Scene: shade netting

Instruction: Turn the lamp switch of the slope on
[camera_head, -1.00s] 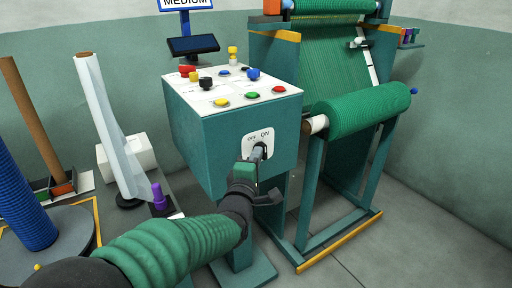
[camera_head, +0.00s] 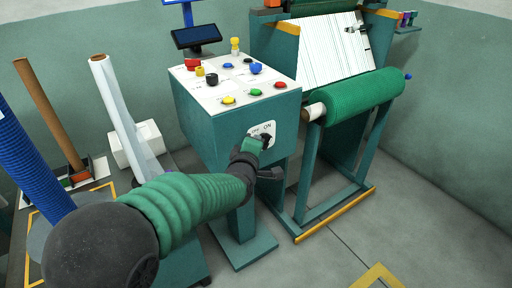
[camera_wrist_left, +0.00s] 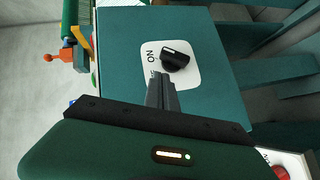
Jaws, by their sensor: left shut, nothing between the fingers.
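The lamp switch is a black knob (camera_wrist_left: 175,60) on a white ON/OFF plate (camera_wrist_left: 193,75), on the front of the teal control box (camera_head: 240,122). In the left wrist view the knob is turned aslant, with a pale mark on it. My left gripper (camera_wrist_left: 160,78) is shut and empty, its tips beside the knob; I cannot tell if they touch. In the head view my left gripper (camera_head: 263,144) covers most of the knob, and the plate (camera_head: 254,131) shows beside it. The slope (camera_head: 335,52) is a bright white panel with dark lines. My right gripper is not in view.
Several coloured buttons and knobs sit on the box's white top (camera_head: 235,87). A green netting roll (camera_head: 350,107) lies in the frame to the right. A dark screen (camera_head: 200,36) stands behind the box. Tall rolls (camera_head: 125,115) stand at the left. Grey floor at the right is mostly clear.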

